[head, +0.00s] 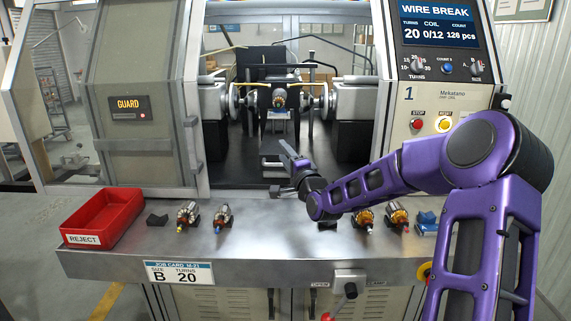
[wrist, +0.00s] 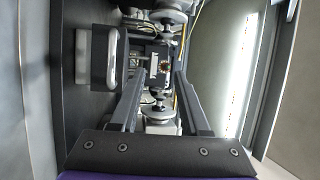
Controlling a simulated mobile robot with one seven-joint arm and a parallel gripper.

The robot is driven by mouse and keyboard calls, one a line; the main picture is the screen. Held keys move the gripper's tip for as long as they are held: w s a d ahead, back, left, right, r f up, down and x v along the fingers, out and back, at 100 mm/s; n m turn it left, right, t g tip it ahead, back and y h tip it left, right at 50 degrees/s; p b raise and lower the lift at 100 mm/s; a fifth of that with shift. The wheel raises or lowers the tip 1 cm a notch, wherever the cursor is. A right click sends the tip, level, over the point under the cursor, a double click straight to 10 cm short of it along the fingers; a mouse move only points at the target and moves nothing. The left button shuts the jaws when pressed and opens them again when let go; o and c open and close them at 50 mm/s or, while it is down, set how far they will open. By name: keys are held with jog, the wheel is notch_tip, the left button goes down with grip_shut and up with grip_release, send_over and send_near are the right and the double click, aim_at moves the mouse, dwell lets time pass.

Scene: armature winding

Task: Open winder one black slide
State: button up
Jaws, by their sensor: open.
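Winder one is the machine whose panel (head: 434,105) bears the number 1. Its bay is open at the front, with the guard (head: 140,125) at the left. Inside, a small armature-like part (head: 279,98) sits between two round heads; it also shows in the wrist view (wrist: 164,66). My gripper (head: 283,170) is open and empty at the bay's front edge. In the wrist view my gripper (wrist: 157,103) has its fingers apart, pointing towards the heads.
A steel ledge (head: 250,245) runs along the front. It carries a red reject bin (head: 103,215), several armatures on dark cradles, and a blue piece (head: 427,222). A lever with a red knob (head: 351,290) is below. The display (head: 437,24) reads WIRE BREAK.

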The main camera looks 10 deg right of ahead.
send_near(276, 164)
jog(key=x, duration=0.3)
jog(key=shift+d+f+b, duration=0.1)
jog(key=shift+f+b, duration=0.15)
jog(key=shift+b, duration=0.1)
jog(key=x, duration=0.7)
jog(key=shift+w+p, duration=0.25)
jog(key=shift+p, duration=0.05)
grip_shut()
dwell(0.6)
